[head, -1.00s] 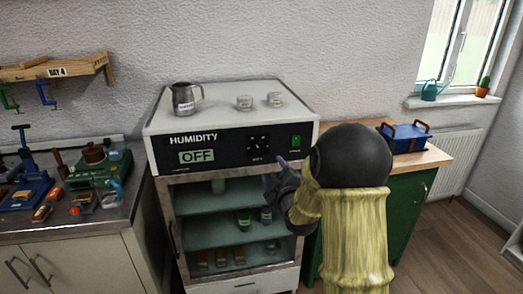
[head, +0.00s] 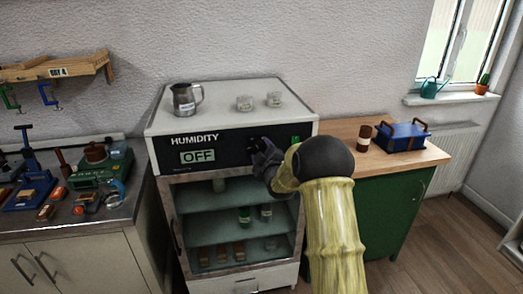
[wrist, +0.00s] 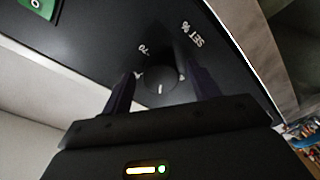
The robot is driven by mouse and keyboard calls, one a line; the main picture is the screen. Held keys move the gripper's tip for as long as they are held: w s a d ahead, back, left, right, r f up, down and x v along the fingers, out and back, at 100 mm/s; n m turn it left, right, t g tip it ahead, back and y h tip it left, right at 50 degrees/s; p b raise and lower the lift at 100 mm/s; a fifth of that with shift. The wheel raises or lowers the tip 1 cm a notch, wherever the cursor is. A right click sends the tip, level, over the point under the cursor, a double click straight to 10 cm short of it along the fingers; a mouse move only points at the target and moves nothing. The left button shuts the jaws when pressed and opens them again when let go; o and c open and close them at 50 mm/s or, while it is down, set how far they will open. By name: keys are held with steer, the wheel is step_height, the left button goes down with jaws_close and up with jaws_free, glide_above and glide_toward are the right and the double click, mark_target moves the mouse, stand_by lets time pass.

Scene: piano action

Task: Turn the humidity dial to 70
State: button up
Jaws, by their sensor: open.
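The humidity cabinet (head: 162,161) has a black front panel with a display (head: 198,156) that reads OFF. The humidity dial (wrist: 160,82) is a round dark knob with a short white mark, which lies toward the lower side in the wrist view. The number 70 (wrist: 145,50) is printed beside the dial, near the SET % label (wrist: 192,35). My gripper (head: 258,148) is at the panel and largely hides the dial in the head view. In the wrist view its open fingers (wrist: 164,82) stand on either side of the dial; I cannot tell whether they touch it.
A metal pitcher (head: 186,100) and two small jars stand on the cabinet top. A blue toolbox (head: 404,135) and a brown-and-white jar (head: 365,138) are on the right counter. Tools crowd the left bench.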

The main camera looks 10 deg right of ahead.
steer(key=c, duration=1)
steer(key=shift+o, duration=0.2)
